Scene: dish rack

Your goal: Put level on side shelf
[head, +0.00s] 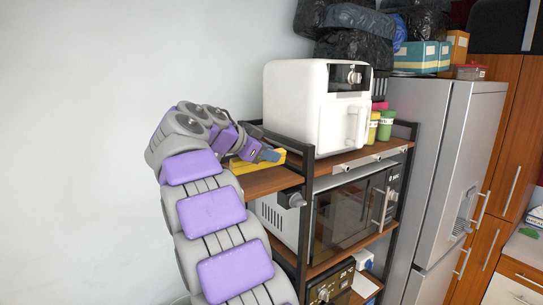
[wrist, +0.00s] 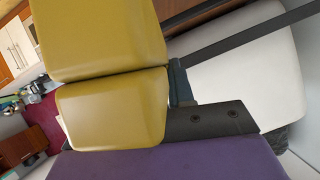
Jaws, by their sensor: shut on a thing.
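The yellow level (head: 240,163) is at the small brown side shelf (head: 272,181) on the left of the rack in the head view. My gripper (head: 266,155) is shut on it, with bluish fingertips at its top. I cannot tell whether the level touches the shelf or hangs just above it. In the wrist view the level (wrist: 100,40) fills the upper left, very close. One dark finger of my gripper (wrist: 180,90) lies against its right side. The other finger is hidden behind the level.
A white air fryer (head: 295,105) stands on the rack's top shelf, beside yellow and green cups (head: 385,127). A microwave (head: 345,215) is below. Black rack posts (head: 307,215) border the side shelf. A grey fridge (head: 435,150) stands right. The wall at left is bare.

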